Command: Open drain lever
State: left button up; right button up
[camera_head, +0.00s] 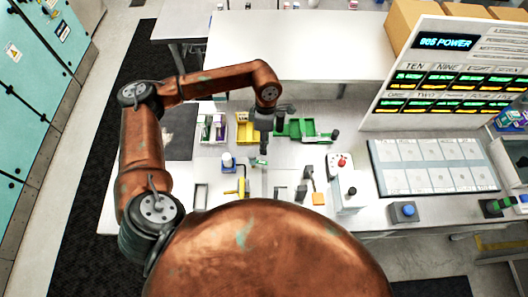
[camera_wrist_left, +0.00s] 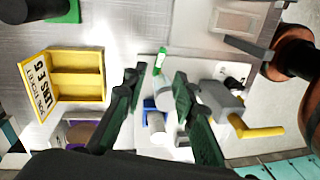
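A lever with a yellow handle (camera_head: 233,193) stands on the bench in front of my left gripper in the head view. In the left wrist view its yellow handle (camera_wrist_left: 258,132) angles out from a grey body (camera_wrist_left: 222,98), right of the fingers. My left gripper (camera_head: 263,152) hangs over the bench, pointing down. In the left wrist view its two dark fingers (camera_wrist_left: 158,76) are apart with nothing held, and the lever lies outside the gap. My right gripper is not in view.
A white box (camera_head: 342,180) with a red button stands to the right. The lit panel (camera_head: 450,60) rises at the right. The rear tabletop (camera_head: 290,45) is bare.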

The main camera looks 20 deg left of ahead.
pick_arm(q)
jog(key=shift+w+a+r, duration=0.1)
jog(key=shift+w+r, duration=0.1)
jog(key=shift+r, duration=1.2)
